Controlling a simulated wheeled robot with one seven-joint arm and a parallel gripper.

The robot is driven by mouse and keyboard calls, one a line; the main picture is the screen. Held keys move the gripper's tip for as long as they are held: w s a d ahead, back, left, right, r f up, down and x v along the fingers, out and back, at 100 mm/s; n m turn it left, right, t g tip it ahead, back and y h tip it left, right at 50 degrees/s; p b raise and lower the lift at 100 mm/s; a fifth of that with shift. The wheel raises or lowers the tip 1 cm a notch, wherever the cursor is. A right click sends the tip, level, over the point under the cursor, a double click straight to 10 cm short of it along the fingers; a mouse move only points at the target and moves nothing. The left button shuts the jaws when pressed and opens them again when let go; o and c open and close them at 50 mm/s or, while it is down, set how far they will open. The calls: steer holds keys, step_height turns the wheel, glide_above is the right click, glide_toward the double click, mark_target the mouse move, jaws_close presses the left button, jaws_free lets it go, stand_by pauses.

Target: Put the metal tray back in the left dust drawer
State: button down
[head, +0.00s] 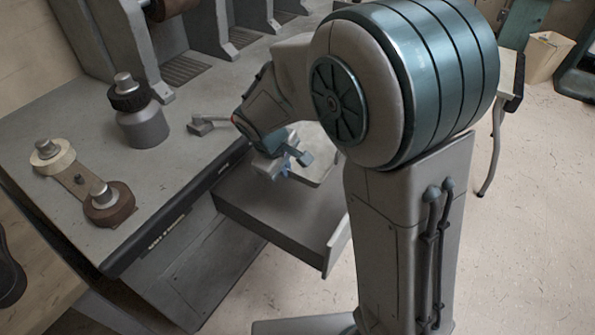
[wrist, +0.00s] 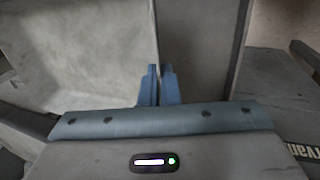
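The metal tray (head: 325,168) is a pale grey, shallow piece, partly hidden behind my arm in the head view. In the wrist view the tray (wrist: 75,60) fills the upper left, with its thin edge running down to my fingers. My gripper (head: 284,172) is over the open drawer; its blue fingers (wrist: 159,84) are nearly together with the tray's thin edge between them. The dust drawer (head: 265,222) is pulled out from under the machine table, and its near part looks empty. Whether the tray rests on the drawer or is above it I cannot tell.
The table's dark front edge (head: 165,222) runs beside the drawer. The floor (head: 530,230) at right is clear.

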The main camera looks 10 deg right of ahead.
steer(key=shift+w+f, duration=0.1)
steer(key=shift+f, duration=0.4)
step_height(320, 180, down, 13)
steer(key=b, duration=0.4)
steer(key=shift+w+f, duration=0.1)
steer(key=shift+f, duration=0.1)
steer(key=w+a, duration=0.1)
steer(key=w+a+f+b, duration=0.1)
steer(key=a, duration=0.1)
steer(key=shift+w+a+f, duration=0.1)
steer(key=shift+w+f, duration=0.05)
steer(key=shift+w, duration=0.05)
steer(key=shift+f, duration=0.25)
steer(key=c, duration=1.7)
jaws_free()
steer(key=shift+r, duration=0.15)
